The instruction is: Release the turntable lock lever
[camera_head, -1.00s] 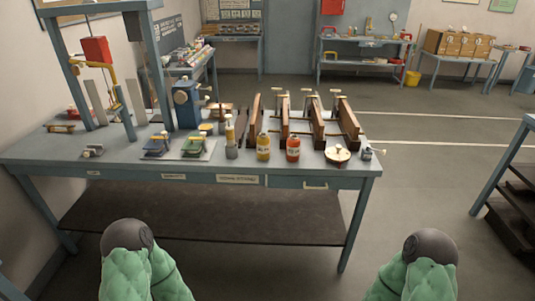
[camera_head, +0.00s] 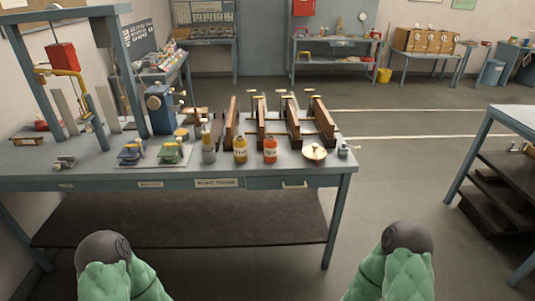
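A small round cream-coloured disc (camera_head: 315,153), which looks like the turntable, sits near the front right corner of the blue-grey workbench (camera_head: 290,165). Just right of it is a small dark block (camera_head: 343,151) with a pale-tipped lever pointing right. I cannot tell from this distance whether this is the lock lever or how it is set. Only the green padded upper parts of my two arms show at the bottom of the view, well short of the bench. Neither gripper is in view.
A blue machine (camera_head: 160,108) and a tall gantry are further left. Open floor lies right of the bench, before a shelf rack (camera_head: 490,165).

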